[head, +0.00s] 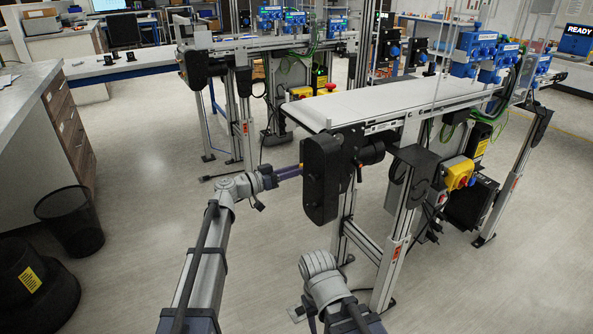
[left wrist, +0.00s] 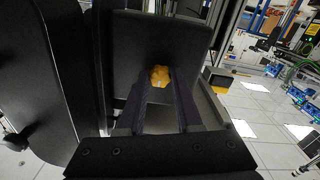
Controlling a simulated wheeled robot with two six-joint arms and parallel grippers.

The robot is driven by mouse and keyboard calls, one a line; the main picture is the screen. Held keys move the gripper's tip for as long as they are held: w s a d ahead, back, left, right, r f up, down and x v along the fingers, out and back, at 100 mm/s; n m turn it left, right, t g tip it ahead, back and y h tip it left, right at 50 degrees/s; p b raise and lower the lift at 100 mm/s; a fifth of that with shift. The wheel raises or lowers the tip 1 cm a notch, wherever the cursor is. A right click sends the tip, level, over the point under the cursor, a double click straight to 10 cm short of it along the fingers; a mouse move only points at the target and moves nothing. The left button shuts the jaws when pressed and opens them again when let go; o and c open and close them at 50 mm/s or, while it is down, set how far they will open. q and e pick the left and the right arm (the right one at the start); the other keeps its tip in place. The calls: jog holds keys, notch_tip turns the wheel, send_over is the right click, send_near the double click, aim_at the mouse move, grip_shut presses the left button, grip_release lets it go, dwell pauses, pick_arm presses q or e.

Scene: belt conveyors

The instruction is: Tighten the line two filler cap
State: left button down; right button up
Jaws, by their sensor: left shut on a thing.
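The filler cap (left wrist: 160,76) is a small yellow-orange lobed knob in front of a dark plate in the left wrist view. My left gripper (left wrist: 160,84) reaches it with two dark fingers, one on each side, and is shut on it. In the head view my left gripper (head: 300,170) points right at the black drive housing (head: 320,180) on the end of the nearer conveyor. Only a speck of the cap shows there between the fingertips. My right arm is at the bottom centre, and its gripper is out of view. No line number is readable.
The nearer conveyor's white belt (head: 390,101) runs back to the right, with a black motor (head: 368,148) below its near end. A second conveyor (head: 270,42) stands behind. A black wire bin (head: 70,222) is at the left. The floor between bin and conveyor is clear.

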pick_arm(q)
jog(key=shift+f, duration=0.1)
dwell(0.3)
jog(key=c, duration=0.6)
grip_release()
jog(key=shift+v, duration=3.9)
jog(key=s+d+f+n+g+y, duration=0.25)
jog(key=s+f+g+y, duration=0.4)
jog(key=s+f, duration=0.8)
jog(key=s+a+f+n+g+y, duration=0.1)
jog(key=s+a+f+n+y, duration=0.25)
jog(key=s+a+y, duration=0.2)
jog(key=s+a+f+n+g+y, duration=0.1)
jog(key=s+a+f+n+y, duration=0.25)
jog(key=s+a, duration=0.3)
jog(key=s+d+r+m+p, duration=0.1)
jog(key=s+d+r+p, duration=0.1)
jog(key=r+p, duration=0.6)
jog(key=s+d+r+m+y+p, duration=0.1)
jog(key=s+d+r+m+p, duration=0.1)
jog(key=d+r+p, duration=0.3)
jog(key=s+d+r+m+p, duration=0.1)
jog(key=d+r+p, duration=0.3)
jog(key=r+p, duration=0.8)
jog(key=shift+s+d+g, duration=0.15)
jog(key=shift+s+g, duration=0.2)
jog(key=shift+s, duration=0.05)
